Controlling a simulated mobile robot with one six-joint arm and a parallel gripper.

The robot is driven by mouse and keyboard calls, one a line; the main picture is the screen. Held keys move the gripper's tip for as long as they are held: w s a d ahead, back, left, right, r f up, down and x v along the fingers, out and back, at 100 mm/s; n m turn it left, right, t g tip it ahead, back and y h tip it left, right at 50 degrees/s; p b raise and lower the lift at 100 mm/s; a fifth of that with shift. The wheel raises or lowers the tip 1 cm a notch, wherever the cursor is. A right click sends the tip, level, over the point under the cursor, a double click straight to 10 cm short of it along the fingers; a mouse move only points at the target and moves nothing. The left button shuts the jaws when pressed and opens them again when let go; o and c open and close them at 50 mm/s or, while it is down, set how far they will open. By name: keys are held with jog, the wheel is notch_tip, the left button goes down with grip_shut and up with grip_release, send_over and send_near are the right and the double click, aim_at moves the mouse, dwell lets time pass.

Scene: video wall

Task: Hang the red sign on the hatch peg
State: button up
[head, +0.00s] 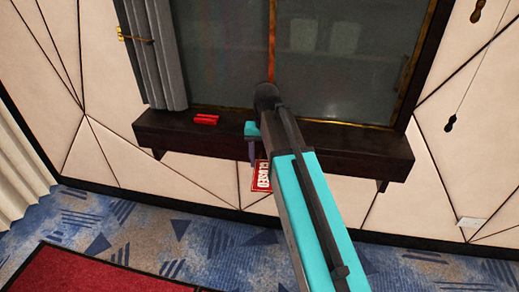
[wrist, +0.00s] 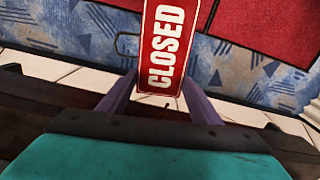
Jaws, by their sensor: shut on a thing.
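The red sign (head: 261,176), lettered CLOSED in white, hangs below the dark ledge's front edge in the head view, partly hidden by my arm. In the wrist view the sign (wrist: 165,45) stands between the two purple fingers of my gripper (wrist: 160,103), which is shut on it. My gripper (head: 253,158) is mostly hidden in the head view. A brass fitting (head: 133,35) sticks out from the wall left of the grey curtain; I cannot tell whether it is the hatch peg. A thin dark wire loop (wrist: 125,45) shows beside the sign.
The dark ledge (head: 350,143) runs under the glazed hatch (head: 345,75). A small red object (head: 206,119) lies on it. A grey curtain (head: 160,55) hangs at the left. A dark pull (head: 449,124) hangs on a cord at right. A red mat (head: 90,272) lies on the blue carpet.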

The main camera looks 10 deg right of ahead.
jog(key=n, duration=0.5)
jog(key=shift+n, duration=0.3)
jog(key=n, duration=0.3)
jog(key=shift+a+n, duration=0.1)
jog(key=shift+n, duration=0.2)
